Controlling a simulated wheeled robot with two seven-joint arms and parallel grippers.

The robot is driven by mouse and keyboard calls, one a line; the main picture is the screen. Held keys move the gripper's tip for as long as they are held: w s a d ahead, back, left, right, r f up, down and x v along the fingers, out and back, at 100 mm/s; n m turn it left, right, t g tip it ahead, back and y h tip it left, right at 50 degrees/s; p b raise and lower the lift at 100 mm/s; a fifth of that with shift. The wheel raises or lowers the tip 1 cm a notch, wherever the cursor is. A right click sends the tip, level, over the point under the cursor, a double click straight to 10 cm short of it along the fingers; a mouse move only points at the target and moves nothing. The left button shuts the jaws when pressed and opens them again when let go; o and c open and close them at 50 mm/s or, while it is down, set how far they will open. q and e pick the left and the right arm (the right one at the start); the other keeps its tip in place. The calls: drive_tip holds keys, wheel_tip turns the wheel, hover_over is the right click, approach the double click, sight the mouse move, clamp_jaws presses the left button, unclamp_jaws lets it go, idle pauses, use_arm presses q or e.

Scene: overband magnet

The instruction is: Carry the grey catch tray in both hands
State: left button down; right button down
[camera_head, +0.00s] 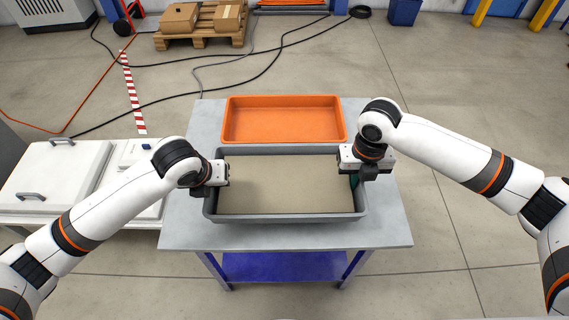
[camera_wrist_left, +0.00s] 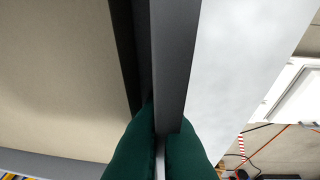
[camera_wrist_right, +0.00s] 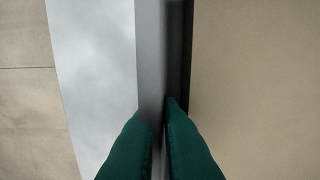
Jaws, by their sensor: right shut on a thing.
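The grey catch tray (camera_head: 285,217) is a wide, shallow rectangle with a flat beige inside, level over the grey table; I cannot tell if it touches the tabletop. My left gripper (camera_head: 216,176) is at its left wall. In the left wrist view, green fingers (camera_wrist_left: 160,150) stand on both sides of the tray wall (camera_wrist_left: 178,70), close together; whether they press on it is unclear. My right gripper (camera_head: 355,172) is shut on the right wall. The right wrist view shows its green fingers (camera_wrist_right: 158,140) on either side of the tray wall (camera_wrist_right: 150,50).
An empty orange tray (camera_head: 283,133) lies on the table (camera_head: 385,230) just behind the grey tray. White cabinets (camera_head: 60,175) stand to the left. Cables (camera_head: 225,82) and a pallet with cardboard boxes (camera_head: 202,30) are on the floor behind. The floor to the right is mostly clear.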

sight(216, 192)
use_arm(q)
drive_tip(key=shift+r, duration=0.2)
use_arm(e)
drive_tip(key=shift+s, duration=0.1)
use_arm(q)
drive_tip(key=shift+f, duration=0.1)
